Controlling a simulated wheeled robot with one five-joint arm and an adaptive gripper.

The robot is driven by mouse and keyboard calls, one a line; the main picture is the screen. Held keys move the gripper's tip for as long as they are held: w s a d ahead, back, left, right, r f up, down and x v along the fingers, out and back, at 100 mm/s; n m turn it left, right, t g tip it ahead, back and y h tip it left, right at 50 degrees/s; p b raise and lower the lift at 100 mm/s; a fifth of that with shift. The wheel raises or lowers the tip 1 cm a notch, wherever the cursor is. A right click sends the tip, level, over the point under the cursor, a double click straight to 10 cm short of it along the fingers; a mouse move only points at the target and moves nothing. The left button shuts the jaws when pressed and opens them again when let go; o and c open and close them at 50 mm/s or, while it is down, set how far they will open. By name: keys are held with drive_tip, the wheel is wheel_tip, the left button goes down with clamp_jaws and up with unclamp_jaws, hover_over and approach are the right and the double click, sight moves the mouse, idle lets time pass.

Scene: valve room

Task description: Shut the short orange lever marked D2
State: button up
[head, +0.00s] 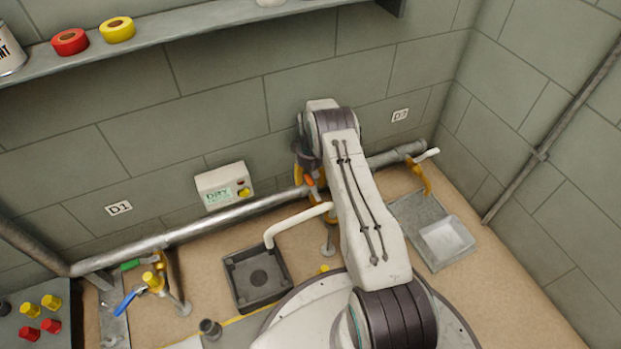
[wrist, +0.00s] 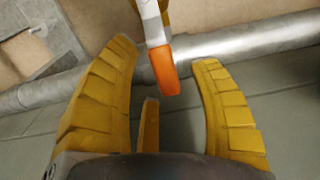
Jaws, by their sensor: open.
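The short orange lever (wrist: 163,68) hangs between the two yellow fingers of my gripper (wrist: 167,55) in the wrist view. It has an orange grip on a pale metal arm (wrist: 152,22), with visible gaps to both fingers. In the head view a bit of orange (head: 313,184) shows at the pipe below my gripper (head: 305,170), which my arm partly covers. My gripper is open and holds nothing. A wall plate (head: 400,115), apparently reading D2, is right of my arm. I see no mark on the lever itself.
A metal pipe (head: 235,212) runs along the wall. A white curved spout (head: 295,221) stands close to my arm, above a dark square tray (head: 257,278). A blue-handled tap (head: 128,300) is at left. A yellow tap (head: 421,178) is at right, near a pale tray (head: 447,241).

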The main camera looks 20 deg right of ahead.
clamp_jaws()
idle(0.6)
